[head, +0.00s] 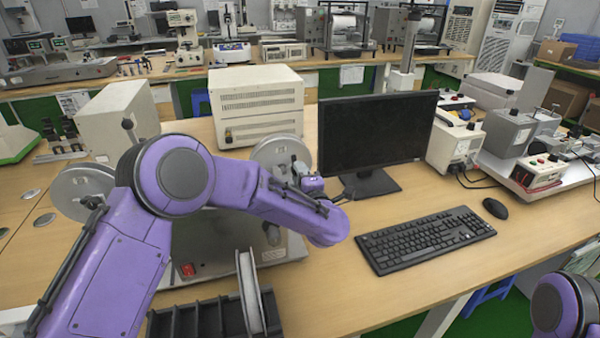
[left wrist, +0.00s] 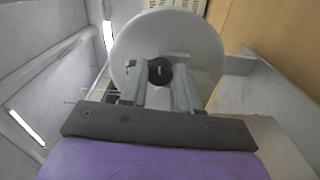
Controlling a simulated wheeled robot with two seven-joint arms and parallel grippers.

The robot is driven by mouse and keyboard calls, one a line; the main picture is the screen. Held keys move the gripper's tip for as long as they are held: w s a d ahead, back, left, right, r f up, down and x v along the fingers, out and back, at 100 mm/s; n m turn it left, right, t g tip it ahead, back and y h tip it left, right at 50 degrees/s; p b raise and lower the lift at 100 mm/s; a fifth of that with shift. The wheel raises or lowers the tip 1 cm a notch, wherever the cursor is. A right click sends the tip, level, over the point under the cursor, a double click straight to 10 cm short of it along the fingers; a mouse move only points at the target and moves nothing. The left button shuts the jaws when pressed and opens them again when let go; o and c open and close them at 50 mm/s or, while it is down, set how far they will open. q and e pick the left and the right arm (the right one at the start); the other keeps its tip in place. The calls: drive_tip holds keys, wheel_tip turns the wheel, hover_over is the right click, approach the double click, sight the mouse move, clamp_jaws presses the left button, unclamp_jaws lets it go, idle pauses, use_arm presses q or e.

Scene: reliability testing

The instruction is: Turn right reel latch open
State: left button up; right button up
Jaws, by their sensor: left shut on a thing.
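The right reel (head: 274,150) is a round grey disc on the machine, beside the monitor. It fills the upper middle of the left wrist view (left wrist: 205,55). Its latch (left wrist: 160,70) is a small dark round hub with a short pale mark at the disc's centre. My left gripper (head: 296,172) is at the reel's face. In the left wrist view its two fingers (left wrist: 159,76) are shut on the latch, one on each side. In the head view the latch is mostly hidden by the gripper. My right gripper is out of view.
The left reel (head: 84,190) is on the machine's other side, partly behind my arm. The monitor (head: 375,130) stands close to the right of the gripper. A keyboard (head: 425,240) lies in front of it. A dark rack (head: 205,318) holding a pale disc (head: 249,290) stands in front.

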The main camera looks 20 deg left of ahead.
use_arm(q)
drive_tip(key=shift+m, duration=0.6)
drive_tip(key=shift+f, duration=0.1)
drive_tip(key=o, duration=1.1)
drive_tip(key=shift+c, duration=0.2)
drive_tip(key=b+v, duration=0.1)
drive_tip(key=v, duration=0.9)
drive_tip(key=shift+s+d+b, duration=0.25)
drive_tip(key=shift+b, duration=0.15)
